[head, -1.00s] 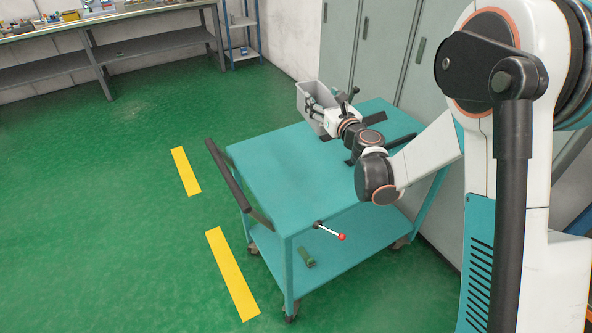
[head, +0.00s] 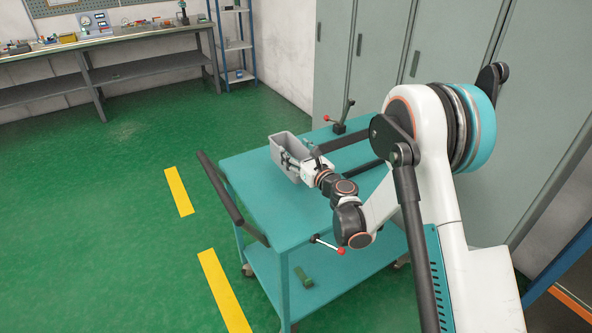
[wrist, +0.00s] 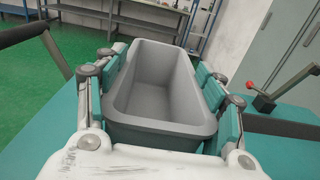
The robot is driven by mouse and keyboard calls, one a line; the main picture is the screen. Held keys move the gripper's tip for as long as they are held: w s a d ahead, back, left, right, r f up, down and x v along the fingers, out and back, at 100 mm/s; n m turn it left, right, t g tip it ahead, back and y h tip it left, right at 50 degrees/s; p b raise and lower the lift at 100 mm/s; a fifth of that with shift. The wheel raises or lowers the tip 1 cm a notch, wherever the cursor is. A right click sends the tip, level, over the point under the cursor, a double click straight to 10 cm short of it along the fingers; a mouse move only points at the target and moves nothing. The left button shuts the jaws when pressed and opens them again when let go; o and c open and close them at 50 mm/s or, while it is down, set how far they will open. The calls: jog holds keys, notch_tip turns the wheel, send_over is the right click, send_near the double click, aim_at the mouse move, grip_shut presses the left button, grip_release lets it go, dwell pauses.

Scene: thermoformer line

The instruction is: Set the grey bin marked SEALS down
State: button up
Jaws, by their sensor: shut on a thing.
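The grey bin (head: 286,151) is an open, empty box at the teal cart's far side in the head view. In the wrist view the grey bin (wrist: 160,85) fills the middle, upright, its inside bare. My gripper (head: 305,166) is shut on it, with teal finger pads (wrist: 165,100) pressed on both sides. The teal cart (head: 262,190) has its top under the bin; I cannot tell whether the bin touches it. No SEALS marking shows.
A black lever with a red knob (head: 340,124) stands on the cart's far edge. Another red-knobbed lever (head: 330,246) is at the near edge. The cart's dark handle (head: 232,198) is at left. Grey cabinets (head: 380,60) stand behind. The cart top's left part is clear.

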jog(key=shift+f+b, duration=0.85)
jog(key=shift+f, duration=1.6)
jog(key=shift+f, duration=0.1)
jog(key=o, duration=1.3)
jog(key=shift+s+d, duration=0.1)
